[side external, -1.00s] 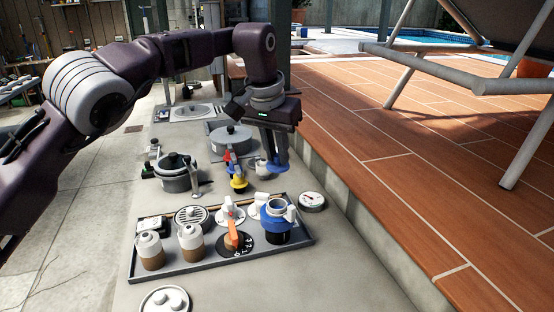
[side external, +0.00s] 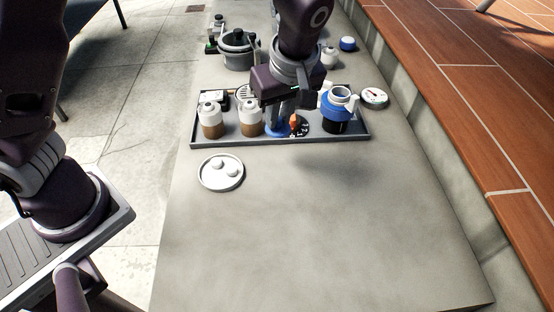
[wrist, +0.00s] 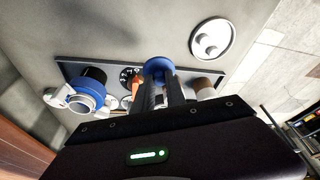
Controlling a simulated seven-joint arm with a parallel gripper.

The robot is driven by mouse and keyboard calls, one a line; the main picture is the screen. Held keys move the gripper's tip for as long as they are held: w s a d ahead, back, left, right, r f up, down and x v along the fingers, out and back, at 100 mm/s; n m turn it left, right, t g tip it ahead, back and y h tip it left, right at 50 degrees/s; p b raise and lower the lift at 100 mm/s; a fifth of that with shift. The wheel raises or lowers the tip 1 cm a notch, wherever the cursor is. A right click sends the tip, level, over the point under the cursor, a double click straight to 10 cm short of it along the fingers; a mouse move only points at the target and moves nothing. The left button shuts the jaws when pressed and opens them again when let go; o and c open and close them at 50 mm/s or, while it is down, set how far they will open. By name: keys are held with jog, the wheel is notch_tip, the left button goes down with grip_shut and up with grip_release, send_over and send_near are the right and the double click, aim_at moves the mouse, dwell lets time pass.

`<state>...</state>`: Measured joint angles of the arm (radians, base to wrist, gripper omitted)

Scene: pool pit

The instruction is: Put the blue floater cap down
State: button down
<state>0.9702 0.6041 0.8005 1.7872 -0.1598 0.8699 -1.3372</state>
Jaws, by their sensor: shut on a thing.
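My gripper (side external: 278,120) is shut on the blue floater cap (wrist: 157,67), a round blue disc at its fingertips in the wrist view. In the side view the cap (side external: 274,131) shows partly below the fingers, over the grey tray (side external: 230,141) between a brown-and-white bottle and a black dial. I cannot tell whether it touches the tray. The fingers hide part of the cap.
The tray holds two brown-and-white bottles (side external: 211,122), an orange-handled black dial (side external: 303,128) and a blue-collared pot (side external: 337,113). A white round dish (side external: 221,173) lies in front. A gauge (side external: 374,97) stands right of the tray. The front slab (side external: 320,240) is clear.

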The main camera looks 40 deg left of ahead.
notch_tip(320, 180, down, 10)
jog(key=shift+s+r, duration=0.1)
jog(key=shift+s, duration=0.05)
jog(key=c, duration=1.4)
grip_release()
jog(key=shift+o, duration=0.2)
